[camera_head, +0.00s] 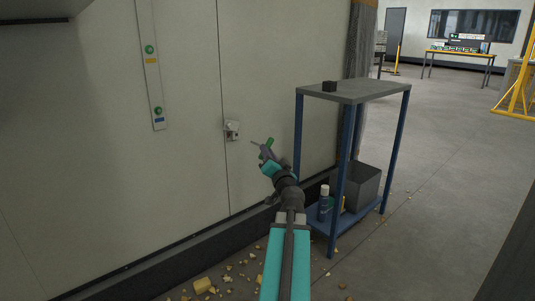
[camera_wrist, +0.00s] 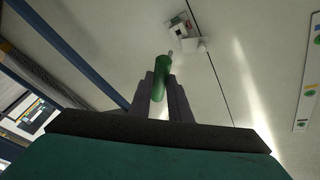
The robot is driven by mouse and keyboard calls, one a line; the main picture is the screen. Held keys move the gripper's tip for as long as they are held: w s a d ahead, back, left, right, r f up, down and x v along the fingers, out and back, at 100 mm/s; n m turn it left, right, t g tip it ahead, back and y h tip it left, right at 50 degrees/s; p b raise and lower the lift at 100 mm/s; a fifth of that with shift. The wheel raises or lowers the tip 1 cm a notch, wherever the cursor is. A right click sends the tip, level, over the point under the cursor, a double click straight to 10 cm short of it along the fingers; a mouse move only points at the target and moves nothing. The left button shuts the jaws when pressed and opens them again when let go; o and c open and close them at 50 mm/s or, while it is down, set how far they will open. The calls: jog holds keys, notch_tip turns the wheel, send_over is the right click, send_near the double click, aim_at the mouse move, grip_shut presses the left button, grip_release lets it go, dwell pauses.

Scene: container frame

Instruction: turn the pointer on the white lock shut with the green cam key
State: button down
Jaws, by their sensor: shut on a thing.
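The white lock (camera_head: 232,130) is mounted at the seam of the large pale door panel. It also shows at the top of the wrist view (camera_wrist: 184,28), where its pointer is too small to read. My gripper (camera_head: 267,152) is shut on the green cam key (camera_wrist: 160,80), which stands out between the two dark fingers. The key's tip points toward the lock. In the head view the key (camera_head: 269,142) is to the right of and a little below the lock, apart from it. In the wrist view the key's tip appears just below the lock; contact is not shown.
A strip with green buttons (camera_head: 151,65) is left of the lock. Yellowish debris (camera_head: 203,285) litters the floor.

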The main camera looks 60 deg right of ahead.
aim_at(254, 143)
jog(key=shift+w+r+m+p, duration=0.15)
jog(key=shift+r+m+p, duration=0.25)
jog(key=shift+p, duration=1)
jog(key=m+p, duration=0.1)
jog(key=p, duration=0.1)
jog(key=m+g+p, duration=0.1)
jog(key=p, duration=0.2)
jog(key=m+p, duration=0.1)
jog(key=p, duration=0.2)
jog(key=shift+w+d+m+g+y, duration=0.15)
jog(key=shift+w+m+g+y, duration=0.15)
jog(key=shift+w+g+y, duration=0.1)
jog(key=m+p, duration=0.1)
jog(key=p, duration=0.4)
jog(key=w+m+y+p, duration=0.1)
jog(key=m+p, duration=0.1)
jog(key=p, duration=0.4)
jog(key=m+g+p, duration=0.1)
jog(key=p, duration=0.4)
jog(key=shift+w+d+r+m+y+p, duration=0.2)
jog(key=shift+r+m+y+p, duration=0.1)
jog(key=shift+y+p, duration=0.1)
jog(key=m+y+p, duration=0.1)
jog(key=m+p, duration=0.1)
jog(key=p, duration=0.5)
jog(key=w+d+m+y+p, duration=0.1)
jog(key=p, duration=0.7)
jog(key=shift+r+m+y, duration=0.15)
jog(key=shift+m+y, duration=0.15)
jog(key=shift+m, duration=0.1)
